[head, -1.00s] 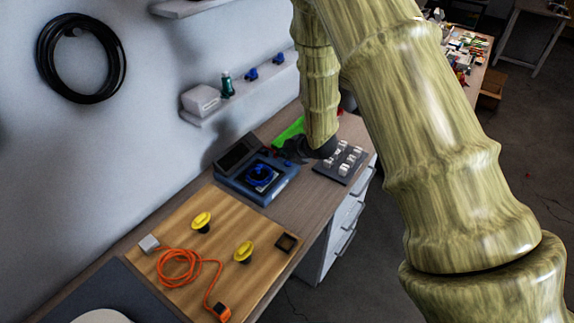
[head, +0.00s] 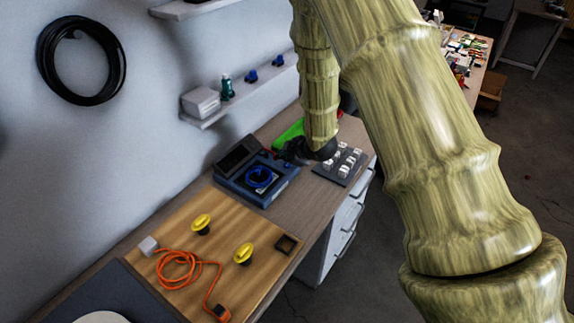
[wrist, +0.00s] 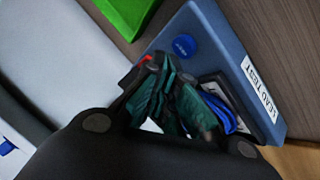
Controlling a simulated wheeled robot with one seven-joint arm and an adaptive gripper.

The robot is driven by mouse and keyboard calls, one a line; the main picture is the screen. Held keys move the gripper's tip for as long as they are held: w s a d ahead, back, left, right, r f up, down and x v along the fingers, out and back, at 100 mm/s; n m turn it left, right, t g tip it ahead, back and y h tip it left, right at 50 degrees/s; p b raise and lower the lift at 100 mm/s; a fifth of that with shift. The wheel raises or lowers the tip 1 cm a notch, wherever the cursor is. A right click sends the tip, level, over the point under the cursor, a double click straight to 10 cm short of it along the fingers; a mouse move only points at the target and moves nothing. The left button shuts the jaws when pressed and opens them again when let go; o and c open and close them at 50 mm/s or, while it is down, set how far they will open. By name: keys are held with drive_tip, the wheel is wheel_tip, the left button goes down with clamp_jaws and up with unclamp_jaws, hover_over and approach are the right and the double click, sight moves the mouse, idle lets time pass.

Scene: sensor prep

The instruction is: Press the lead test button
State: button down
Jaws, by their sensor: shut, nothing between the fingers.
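The blue lead tester (head: 248,196) sits on the bench, and its side with the "LEAD TEST" label (wrist: 260,92) shows in the wrist view. A round blue button (wrist: 184,45) is on its top face, with small markings. A blue coiled lead (head: 260,177) lies on the tester; part of it also shows in the wrist view (wrist: 222,115), partly hidden by my fingers. My gripper (head: 284,156) is shut and empty over the tester's far right side. In the wrist view its dark teal fingers (wrist: 172,85) are close to the button; contact cannot be told.
A green object (head: 289,133) lies behind my gripper, and a dark block with several white pieces (head: 342,163) stands to the right. A wooden board (head: 215,247) with yellow knobs and an orange cable is in front. A shelf (head: 215,112) is on the wall.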

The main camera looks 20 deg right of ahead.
sight(285, 165)
drive_tip(key=shift+f, duration=0.25)
drive_tip(key=shift+f+b, duration=0.2)
drive_tip(key=shift+b, duration=0.1)
drive_tip(key=shift+f+b, duration=0.3)
drive_tip(key=shift+f, duration=0.15)
idle(1.0)
drive_tip(key=shift+r, duration=0.1)
drive_tip(key=shift+r+p, duration=0.55)
drive_tip(key=shift+r, duration=0.25)
drive_tip(key=shift+r+p, duration=1.55)
drive_tip(key=shift+r, duration=0.95)
